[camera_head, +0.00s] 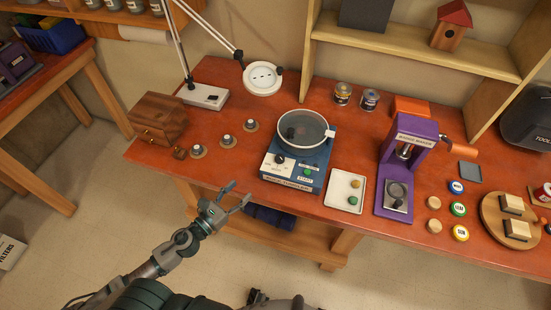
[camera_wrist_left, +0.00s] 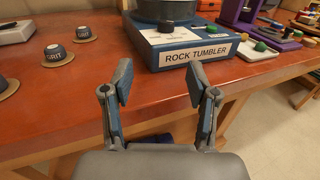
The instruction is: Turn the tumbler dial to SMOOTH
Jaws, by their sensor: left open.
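The rock tumbler (camera_head: 313,187) is a blue machine with a clear-lidded round drum, standing near the table's front edge. Its black dial (camera_head: 279,160) sits on a white panel at the front left; the panel's markings are too small to read. The dial also shows at the top of the left wrist view (camera_wrist_left: 166,26). A green button (camera_head: 307,172) is right of the dial. My left gripper (camera_head: 239,190) is open and empty, in front of the table edge, left of and nearer than the tumbler. In the left wrist view its fingers (camera_wrist_left: 160,80) point toward the "ROCK TUMBLER" label, apart from it.
Several small grit cups (camera_head: 224,140) on round coasters stand left of the tumbler. A white tray (camera_head: 345,190) with stones lies just right of it, then a purple press (camera_head: 393,190). A lamp (camera_head: 263,78) stands behind. The table's front strip left of the tumbler is clear.

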